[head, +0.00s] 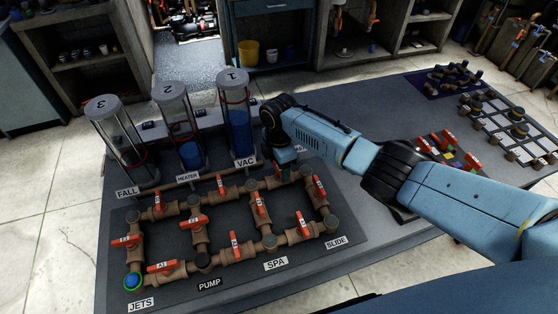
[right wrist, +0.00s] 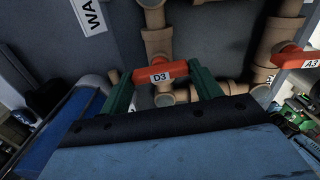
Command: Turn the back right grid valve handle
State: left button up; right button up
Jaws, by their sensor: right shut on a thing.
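The back right grid valve handle is the orange one labelled D3 (right wrist: 172,70) in the right wrist view. It sits on brown pipework and lies crosswise between my two green fingers. My right gripper (head: 285,166) reaches down over the back right part of the pipe grid in the head view and is shut on the handle. In the head view the gripper and wrist mostly hide that handle. My left gripper is in neither view.
Neighbouring orange handles include A3 (right wrist: 290,57), close to my right finger. Clear cylinders stand behind the grid, the nearest being the VAC cylinder (head: 235,118). A second panel with orange handles (head: 447,138) lies right, beyond my right forearm.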

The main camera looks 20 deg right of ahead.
jog(key=shift+m, duration=0.5)
jog(key=shift+d+p, duration=0.1)
jog(key=shift+p, duration=0.2)
jog(key=o, duration=1)
jog(key=shift+r, duration=0.15)
notch_tip(320, 180, up, 13)
jog(key=shift+r, duration=0.1)
